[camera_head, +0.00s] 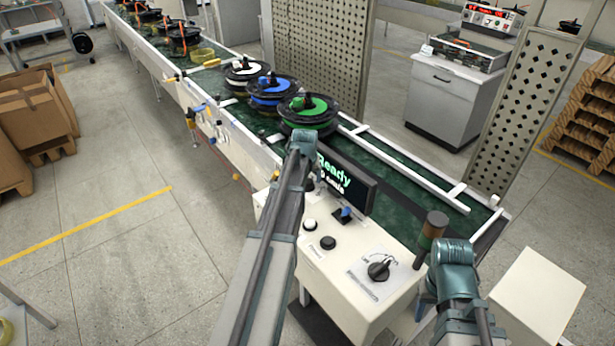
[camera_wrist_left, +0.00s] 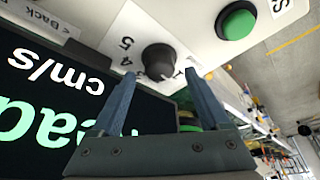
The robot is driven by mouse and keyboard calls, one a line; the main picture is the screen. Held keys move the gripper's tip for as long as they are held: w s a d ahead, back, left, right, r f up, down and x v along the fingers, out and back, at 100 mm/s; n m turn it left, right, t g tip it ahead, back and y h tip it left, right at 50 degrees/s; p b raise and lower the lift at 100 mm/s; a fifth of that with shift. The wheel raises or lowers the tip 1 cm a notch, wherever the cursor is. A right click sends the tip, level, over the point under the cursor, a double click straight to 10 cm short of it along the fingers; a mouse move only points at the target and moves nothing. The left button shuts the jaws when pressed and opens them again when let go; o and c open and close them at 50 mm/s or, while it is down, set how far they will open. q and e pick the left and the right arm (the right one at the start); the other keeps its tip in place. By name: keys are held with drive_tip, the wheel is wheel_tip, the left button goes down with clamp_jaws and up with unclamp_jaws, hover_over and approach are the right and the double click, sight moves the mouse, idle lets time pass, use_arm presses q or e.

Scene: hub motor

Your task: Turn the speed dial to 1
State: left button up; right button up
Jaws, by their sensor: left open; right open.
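The speed dial (camera_wrist_left: 158,60) is a round black knob on a white panel in the left wrist view, upside down, with 4 and 5 printed on one side. Its setting is hard to read. My left gripper (camera_wrist_left: 158,78) is open, its two blue-grey fingers (camera_wrist_left: 118,102) spread to either side of the dial; I cannot tell whether they touch it. In the head view my left arm (camera_head: 280,200) reaches over the panel, its fingertips hidden, and I cannot pick out this dial there. My right gripper (camera_head: 452,255) is open and empty, right of the control box.
A green button (camera_wrist_left: 237,22) lies beside the dial. The display (camera_head: 345,180) stands close, reading Ready. The box also carries a blue-topped switch (camera_head: 343,214), a white button (camera_head: 310,225), a black button (camera_head: 328,243) and a larger black knob (camera_head: 378,271). A stack light (camera_head: 431,238) stands near my right gripper.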

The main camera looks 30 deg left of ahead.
use_arm(q)
drive_tip(key=p+v, duration=1)
drive_tip(key=v, duration=0.2)
drive_tip(key=s+d+f+m+g+h, duration=0.1)
drive_tip(key=s+d+m+g, duration=0.15)
drive_tip(key=s+d, duration=0.8)
drive_tip(key=s+d+f+m+g+h, duration=0.1)
drive_tip(key=s+d+m, duration=0.2)
drive_tip(key=s+d, duration=0.7)
drive_tip(key=d+f+m+b, duration=0.1)
drive_tip(key=d+f+b, duration=0.1)
drive_tip(key=d, duration=0.2)
drive_tip(key=s+d+f+m+y+b, duration=0.1)
drive_tip(key=d+f+b, duration=0.2)
drive_tip(key=d, duration=0.1)
drive_tip(key=d+f+m+b, duration=0.1)
drive_tip(key=d+f+b, duration=0.2)
drive_tip(key=d, duration=0.2)
drive_tip(key=shift+s+d+g, duration=0.1)
drive_tip(key=shift+s+g, duration=0.2)
drive_tip(key=shift+g, duration=0.05)
drive_tip(key=shift+s+d+y, duration=0.15)
drive_tip(key=shift+d+y, duration=0.1)
drive_tip(key=shift+y, duration=0.05)
